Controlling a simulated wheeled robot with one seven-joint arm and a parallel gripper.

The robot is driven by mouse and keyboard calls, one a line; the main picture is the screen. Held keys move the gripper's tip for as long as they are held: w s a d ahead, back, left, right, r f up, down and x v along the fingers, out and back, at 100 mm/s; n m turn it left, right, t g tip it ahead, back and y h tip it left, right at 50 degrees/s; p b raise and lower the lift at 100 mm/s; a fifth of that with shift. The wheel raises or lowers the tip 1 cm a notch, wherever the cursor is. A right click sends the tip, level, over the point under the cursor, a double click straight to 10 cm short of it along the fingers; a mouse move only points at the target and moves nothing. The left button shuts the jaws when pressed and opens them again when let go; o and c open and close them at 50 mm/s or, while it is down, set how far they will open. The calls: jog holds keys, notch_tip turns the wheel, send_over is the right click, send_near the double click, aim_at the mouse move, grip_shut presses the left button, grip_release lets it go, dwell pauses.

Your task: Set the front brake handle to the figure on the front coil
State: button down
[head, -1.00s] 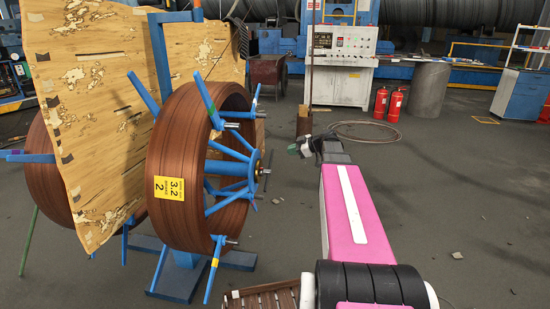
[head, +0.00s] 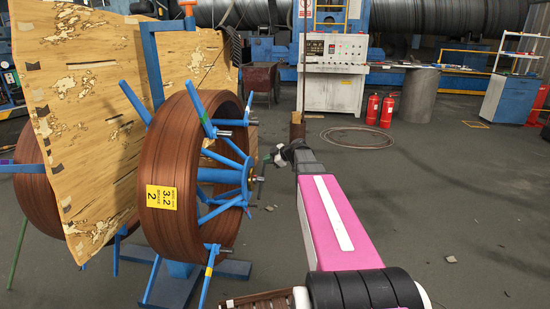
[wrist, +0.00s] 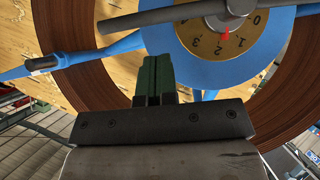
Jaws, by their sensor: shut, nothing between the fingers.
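The front coil (head: 178,140) of brown wire sits on a blue reel at left. Its yellow label (head: 161,197) reads 3.2 with a large 2 below. The grey front brake handle bar (wrist: 165,16) crosses the hub dial (wrist: 205,42) in the wrist view. The dial shows 0, 1, 2 and 3; a red mark lies close to the 2. My gripper (wrist: 152,72) has green fingers, shut and empty, just below the bar in that view; contact cannot be told. In the head view my gripper (head: 280,154) is right of the hub, its fingers hard to make out.
Blue reel arms (head: 200,107) stick out around the coil. A patterned wooden sheet (head: 85,120) stands behind it, with another coil (head: 42,190) beyond. A control cabinet (head: 335,75) and red fire extinguishers (head: 388,110) stand at the back. Floor at right is mostly clear.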

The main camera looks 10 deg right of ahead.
jog(key=shift+w+f, duration=0.35)
jog(key=shift+f, duration=0.3)
jog(key=shift+w+f, duration=0.35)
jog(key=shift+f, duration=0.25)
jog(key=shift+w+d+f, duration=0.1)
jog(key=shift+w+f, duration=0.4)
jog(key=shift+f, duration=0.2)
jog(key=shift+r, duration=0.1)
